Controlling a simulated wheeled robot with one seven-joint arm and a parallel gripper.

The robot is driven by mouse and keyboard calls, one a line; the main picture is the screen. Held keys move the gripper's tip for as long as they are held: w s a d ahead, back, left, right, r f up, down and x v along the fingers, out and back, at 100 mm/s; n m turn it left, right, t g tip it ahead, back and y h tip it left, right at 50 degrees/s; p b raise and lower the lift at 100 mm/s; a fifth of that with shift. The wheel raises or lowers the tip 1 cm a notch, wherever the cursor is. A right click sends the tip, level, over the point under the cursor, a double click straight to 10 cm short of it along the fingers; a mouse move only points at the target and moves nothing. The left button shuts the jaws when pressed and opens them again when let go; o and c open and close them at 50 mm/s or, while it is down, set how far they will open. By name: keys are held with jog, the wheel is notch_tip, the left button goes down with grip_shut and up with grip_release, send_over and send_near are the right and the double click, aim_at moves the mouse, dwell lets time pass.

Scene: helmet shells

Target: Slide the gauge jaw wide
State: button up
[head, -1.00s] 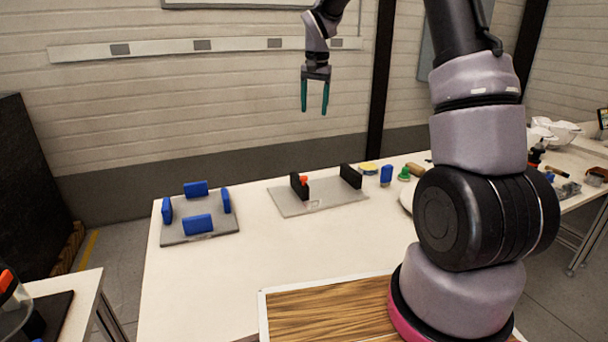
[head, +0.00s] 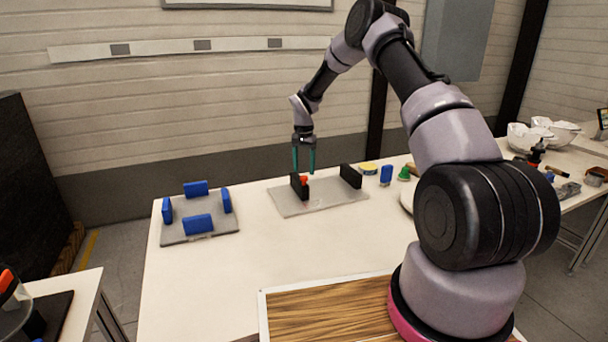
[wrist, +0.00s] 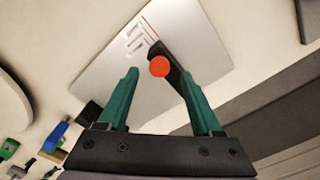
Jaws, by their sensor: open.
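The gauge is a grey plate (head: 325,200) on the white table, with two upright black jaws. The left jaw (head: 299,190) carries a red knob (head: 304,180); the right jaw (head: 350,176) stands apart at the plate's other end. My gripper (head: 304,172), with green fingers, points down just above the left jaw. In the wrist view the open gripper (wrist: 160,75) has the red knob (wrist: 160,66) between its fingertips in the picture. The knobbed jaw (wrist: 178,62) runs close by one finger; whether they touch I cannot tell.
A grey plate with several blue blocks (head: 197,225) lies to the left. A yellow-topped tin (head: 368,168), a blue block (head: 386,175) and a green piece (head: 404,174) stand to the right. The table front is clear; a wooden board (head: 330,312) is nearer me.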

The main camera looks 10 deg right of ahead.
aim_at(299, 182)
jog(key=shift+f, duration=1.5)
grip_shut()
